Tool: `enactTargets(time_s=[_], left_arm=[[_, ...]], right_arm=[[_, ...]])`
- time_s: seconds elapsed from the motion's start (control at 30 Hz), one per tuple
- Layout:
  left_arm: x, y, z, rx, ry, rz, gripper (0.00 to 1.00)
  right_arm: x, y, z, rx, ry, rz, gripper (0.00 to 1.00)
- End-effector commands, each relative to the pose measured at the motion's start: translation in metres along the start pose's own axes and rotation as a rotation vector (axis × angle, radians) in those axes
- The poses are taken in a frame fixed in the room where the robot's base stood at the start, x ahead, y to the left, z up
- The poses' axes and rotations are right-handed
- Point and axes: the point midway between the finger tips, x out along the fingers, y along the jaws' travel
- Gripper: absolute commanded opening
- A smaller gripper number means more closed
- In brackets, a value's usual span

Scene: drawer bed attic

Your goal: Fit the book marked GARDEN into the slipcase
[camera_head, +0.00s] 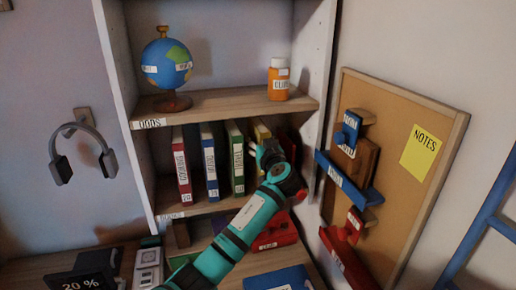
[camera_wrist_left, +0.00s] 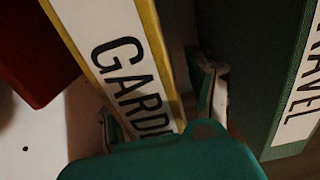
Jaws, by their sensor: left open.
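The GARDEN book (camera_wrist_left: 125,62) has a yellow edge and a white spine label in the left wrist view. In the head view its yellow top (camera_head: 262,130) shows on the middle shelf, the rest mostly hidden by my left gripper (camera_head: 268,156). In the wrist view the open fingers of that gripper (camera_wrist_left: 160,108) stand on either side of the book's spine, without closing on it. Contact cannot be told. A dark red object (camera_wrist_left: 32,50) stands beside the book, away from the green one; I cannot tell whether it is the slipcase. My right gripper is not in view.
The green TRAVEL book (camera_wrist_left: 292,85), a blue book (camera_head: 209,160) and a red book (camera_head: 181,165) stand on the same shelf. A globe (camera_head: 167,65) and orange bottle (camera_head: 279,80) are above. A blue flat item (camera_head: 280,280) lies below.

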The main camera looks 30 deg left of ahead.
Motion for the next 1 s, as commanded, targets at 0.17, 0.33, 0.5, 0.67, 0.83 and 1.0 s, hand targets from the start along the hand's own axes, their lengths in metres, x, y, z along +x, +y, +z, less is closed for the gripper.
enactTargets(time_s=[0.17, 0.33, 0.5, 0.67, 0.83, 1.0], left_arm=[[0.0031, 0.0007, 0.0009, -0.001, 0.000, 0.003, 0.58], [0.0029, 0.0006, 0.0010, -0.001, 0.000, 0.002, 0.47], [0.0028, 0.0005, 0.0010, -0.001, 0.000, 0.002, 0.25], [0.0027, 0.0005, 0.0011, 0.000, -0.001, 0.002, 0.04], [0.0027, 0.0004, 0.0011, 0.000, -0.001, 0.002, 0.00], [0.0027, 0.0004, -0.0013, -0.002, 0.003, 0.002, 0.00]], right_arm=[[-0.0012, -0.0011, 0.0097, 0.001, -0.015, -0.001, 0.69], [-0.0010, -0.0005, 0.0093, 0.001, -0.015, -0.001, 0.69], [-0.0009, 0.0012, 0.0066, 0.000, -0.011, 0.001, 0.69], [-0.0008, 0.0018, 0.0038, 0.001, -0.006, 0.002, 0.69], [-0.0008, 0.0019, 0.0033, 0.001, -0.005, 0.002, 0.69], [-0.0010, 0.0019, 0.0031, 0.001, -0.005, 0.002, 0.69]])
